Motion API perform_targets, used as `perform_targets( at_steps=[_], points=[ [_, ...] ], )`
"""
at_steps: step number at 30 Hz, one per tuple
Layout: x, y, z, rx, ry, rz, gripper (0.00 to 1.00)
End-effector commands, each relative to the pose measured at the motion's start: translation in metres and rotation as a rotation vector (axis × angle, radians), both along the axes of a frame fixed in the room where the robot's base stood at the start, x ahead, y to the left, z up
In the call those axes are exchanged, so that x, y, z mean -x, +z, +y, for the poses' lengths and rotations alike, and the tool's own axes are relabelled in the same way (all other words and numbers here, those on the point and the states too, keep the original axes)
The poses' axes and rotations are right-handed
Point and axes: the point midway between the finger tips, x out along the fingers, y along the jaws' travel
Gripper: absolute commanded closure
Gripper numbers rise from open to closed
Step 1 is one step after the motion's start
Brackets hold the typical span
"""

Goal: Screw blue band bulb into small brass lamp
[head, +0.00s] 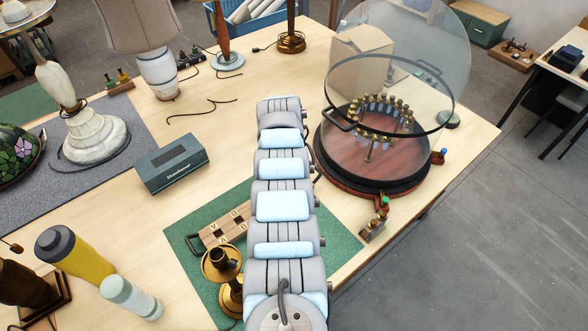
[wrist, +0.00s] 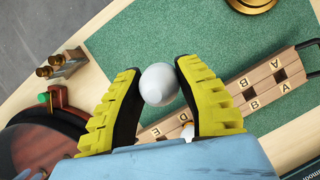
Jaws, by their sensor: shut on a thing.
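In the wrist view my gripper (wrist: 158,72) has its yellow ribbed fingers closed on a round white bulb (wrist: 159,86). The bulb's rounded glass faces the camera; its base and any blue band are hidden. It is held above the green mat (wrist: 170,30). The small brass lamp (head: 222,268) stands on the mat in the head view, left of my arm, with a dark socket at its top. Part of a round brass base (wrist: 252,4) shows at the top right of the wrist view. In the head view my arm hides my gripper and the bulb.
A clear-lidded round case (head: 375,170) holds several bulbs at right. A grey box (head: 172,163) and bottles (head: 130,297) stand left.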

Motion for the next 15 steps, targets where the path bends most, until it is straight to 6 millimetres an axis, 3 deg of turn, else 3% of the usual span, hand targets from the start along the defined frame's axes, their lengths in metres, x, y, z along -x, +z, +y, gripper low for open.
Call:
perform_targets(
  at_steps=[15],
  points=[
    [0.0004, 0.0017, -0.0108, 0.004, -0.043, 0.001, 0.96]
  ],
)
